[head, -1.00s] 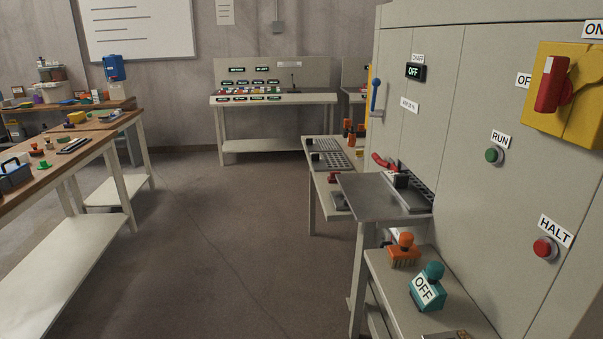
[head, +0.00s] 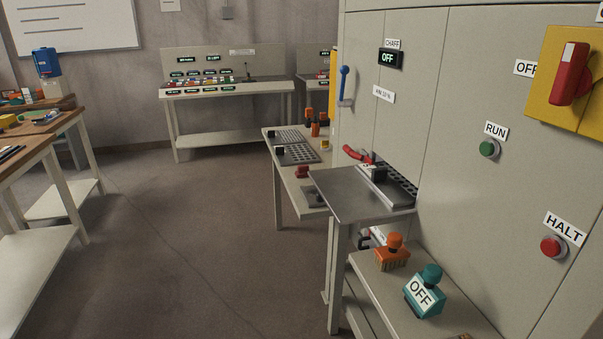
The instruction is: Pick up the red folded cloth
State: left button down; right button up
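I cannot make out a red folded cloth in the head view. A small red object (head: 302,172) lies on the low table beside the machine, too small to identify. A curved red piece (head: 357,154) sits at the grey metal shelf by the machine; it looks like a handle. Neither of my grippers is in view.
A large grey machine cabinet (head: 465,90) with a green RUN button (head: 489,149) and red HALT button (head: 553,246) fills the right. A metal shelf (head: 345,196) juts from it. A wooden-topped workbench (head: 28,147) stands left. The floor between (head: 185,235) is clear.

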aim_at(302, 172)
jog(key=i+j, duration=0.5)
jog(key=i+j+z, duration=0.15)
jog(key=i+j, duration=0.35)
jog(key=j, duration=0.2)
